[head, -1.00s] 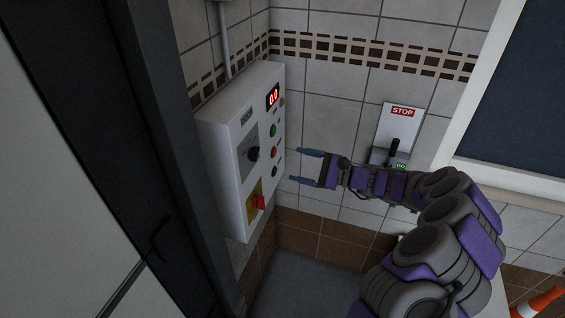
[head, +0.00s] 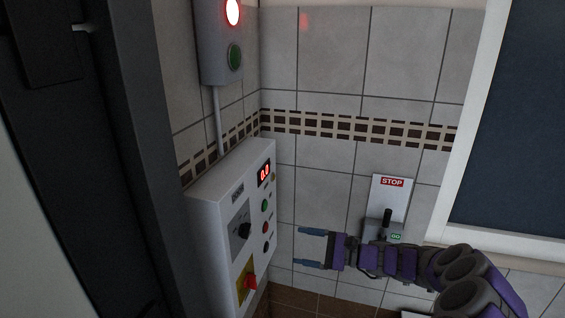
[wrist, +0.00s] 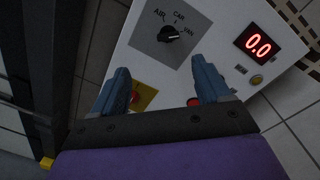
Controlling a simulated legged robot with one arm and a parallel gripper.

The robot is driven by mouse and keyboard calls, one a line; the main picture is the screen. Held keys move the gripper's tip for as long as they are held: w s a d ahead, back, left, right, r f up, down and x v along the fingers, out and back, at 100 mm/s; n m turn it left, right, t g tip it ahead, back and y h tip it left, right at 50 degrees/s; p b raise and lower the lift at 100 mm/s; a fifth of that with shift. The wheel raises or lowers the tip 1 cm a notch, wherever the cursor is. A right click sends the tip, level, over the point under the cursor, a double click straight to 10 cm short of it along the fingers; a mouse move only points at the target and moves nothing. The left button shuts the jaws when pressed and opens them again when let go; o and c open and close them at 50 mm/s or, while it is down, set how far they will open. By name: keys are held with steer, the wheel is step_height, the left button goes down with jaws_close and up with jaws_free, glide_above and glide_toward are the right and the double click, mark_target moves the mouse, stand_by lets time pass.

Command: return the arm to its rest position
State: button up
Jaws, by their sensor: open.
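My gripper (head: 312,248) is open and empty, with two blue fingers pointing left toward the white control box (head: 206,232). The fingers look apart from the box in the head view. My purple and grey arm reaches in from the lower right. In the wrist view, the open fingers of my gripper (wrist: 165,88) show in front of the box face. That face has a black selector knob (wrist: 170,34) marked AIR, CAR and VAN, and a red display (wrist: 258,44) reading 0.0. A red switch on a yellow plate (head: 247,282) sits low on the box.
A STOP/GO lever plate (head: 388,205) is on the tiled wall behind my arm. A signal box with a lit red lamp (head: 233,12) and an unlit green lamp (head: 235,57) is at upper left. A dark door frame (head: 130,150) stands left, and a window (head: 510,130) right.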

steer(key=s+a+n+g+h+b, duration=0.35)
steer(key=s+a+n, duration=0.2)
steer(key=s, duration=0.55)
steer(key=s+a+n+g+h+b, duration=0.2)
steer(key=s+a+n+g+b, duration=0.3)
steer(key=s, duration=0.5)
steer(key=s+d+f+n+h+b, duration=0.1)
steer(key=s+d+f+h+b, duration=0.3)
steer(key=s+d+f, duration=0.3)
steer(key=s+d+f+n+t+h+b, duration=0.1)
steer(key=s+d+f+h, duration=0.6)
steer(key=s, duration=0.8)
steer(key=d+f+n+b, duration=0.1)
steer(key=b, duration=0.1)
steer(key=shift+s+f+b, duration=0.2)
steer(key=shift+f+b, duration=0.1)
steer(key=shift+b, duration=0.05)
